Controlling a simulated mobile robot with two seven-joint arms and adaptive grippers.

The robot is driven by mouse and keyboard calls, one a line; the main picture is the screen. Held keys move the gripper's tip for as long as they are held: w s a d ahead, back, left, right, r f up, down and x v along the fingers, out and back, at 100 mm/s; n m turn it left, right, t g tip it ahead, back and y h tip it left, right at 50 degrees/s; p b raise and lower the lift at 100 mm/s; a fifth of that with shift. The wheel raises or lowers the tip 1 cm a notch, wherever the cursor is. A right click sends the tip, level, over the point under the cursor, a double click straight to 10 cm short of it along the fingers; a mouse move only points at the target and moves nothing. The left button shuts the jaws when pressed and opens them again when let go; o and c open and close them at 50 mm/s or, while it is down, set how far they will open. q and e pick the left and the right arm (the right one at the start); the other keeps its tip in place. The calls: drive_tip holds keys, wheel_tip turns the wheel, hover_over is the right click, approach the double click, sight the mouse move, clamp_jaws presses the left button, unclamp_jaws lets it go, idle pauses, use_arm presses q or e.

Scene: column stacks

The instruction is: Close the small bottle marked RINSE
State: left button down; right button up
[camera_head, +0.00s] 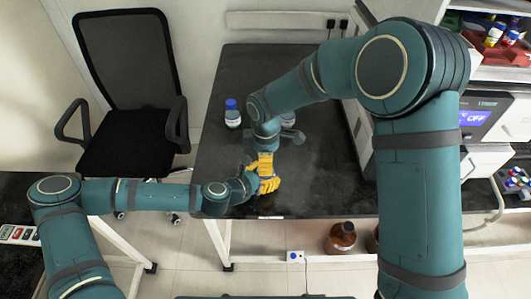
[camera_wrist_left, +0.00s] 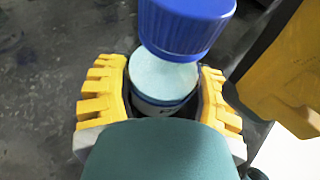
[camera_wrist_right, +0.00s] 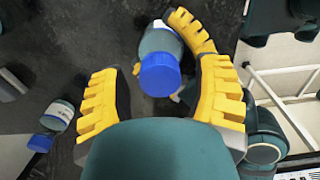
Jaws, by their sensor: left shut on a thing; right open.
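A small bottle with a blue cap (camera_wrist_left: 186,24) is between the yellow fingers of my left gripper (camera_wrist_left: 165,100), which is shut on its body (camera_wrist_left: 165,82). The cap is over the bottle's pale shoulder; I cannot tell whether it is screwed tight. In the right wrist view, the cap (camera_wrist_right: 160,75) lies between the spread fingers of my open right gripper (camera_wrist_right: 160,100), apart from both. Both grippers meet above the table's near part in the head view, left (camera_head: 265,184) and right (camera_head: 265,160), hiding the bottle there. No marking is readable on it.
A black chair (camera_head: 125,80) stands left. Brown bottles (camera_head: 340,238) are below.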

drive_tip(key=shift+c, duration=0.2)
clamp_jaws()
drive_tip(key=shift+m, duration=1.6)
drive_tip(key=shift+c, duration=0.2)
unclamp_jaws()
drive_tip(key=shift+r, duration=0.1)
drive_tip(key=shift+r, duration=2.2)
